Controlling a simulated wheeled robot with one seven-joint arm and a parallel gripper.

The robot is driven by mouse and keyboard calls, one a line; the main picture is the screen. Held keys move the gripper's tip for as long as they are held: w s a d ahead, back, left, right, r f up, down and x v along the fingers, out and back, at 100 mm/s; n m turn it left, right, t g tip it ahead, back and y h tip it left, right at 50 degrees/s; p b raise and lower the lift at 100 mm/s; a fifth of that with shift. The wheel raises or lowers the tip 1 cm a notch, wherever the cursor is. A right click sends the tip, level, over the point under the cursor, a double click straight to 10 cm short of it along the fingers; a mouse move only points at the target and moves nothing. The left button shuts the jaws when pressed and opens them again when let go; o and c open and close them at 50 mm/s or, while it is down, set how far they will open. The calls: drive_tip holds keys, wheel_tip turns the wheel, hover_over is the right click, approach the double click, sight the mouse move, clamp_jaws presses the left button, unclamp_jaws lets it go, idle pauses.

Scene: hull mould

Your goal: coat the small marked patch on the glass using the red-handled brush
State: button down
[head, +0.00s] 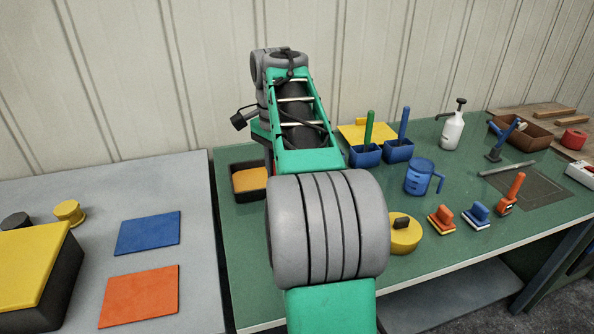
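A tool with an orange-red handle (515,186) stands tilted at the right of the green bench; its small head is at the bottom, and I cannot tell for sure that it is the brush. A dark flat square (545,188) lies behind it with a grey rod (507,168) at its edge; I cannot tell whether it is glass. No marked patch can be made out. My arm rises through the middle and hides part of the bench. My gripper does not show.
Blue pots (365,156) with green and blue handles, a blue jug (420,177), a white spray bottle (452,130), a yellow round tin (404,235) and small handled blocks (441,219) stand on the green bench (330,262). A grey table (80,170) with coloured sheets is at left.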

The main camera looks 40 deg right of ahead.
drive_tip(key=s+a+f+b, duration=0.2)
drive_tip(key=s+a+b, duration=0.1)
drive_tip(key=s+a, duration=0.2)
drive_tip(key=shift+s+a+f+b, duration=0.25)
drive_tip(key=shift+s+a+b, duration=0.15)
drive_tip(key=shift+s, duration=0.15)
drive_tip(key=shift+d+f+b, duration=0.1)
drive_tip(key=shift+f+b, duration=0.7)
drive_tip(key=shift+b, duration=0.05)
idle(0.8)
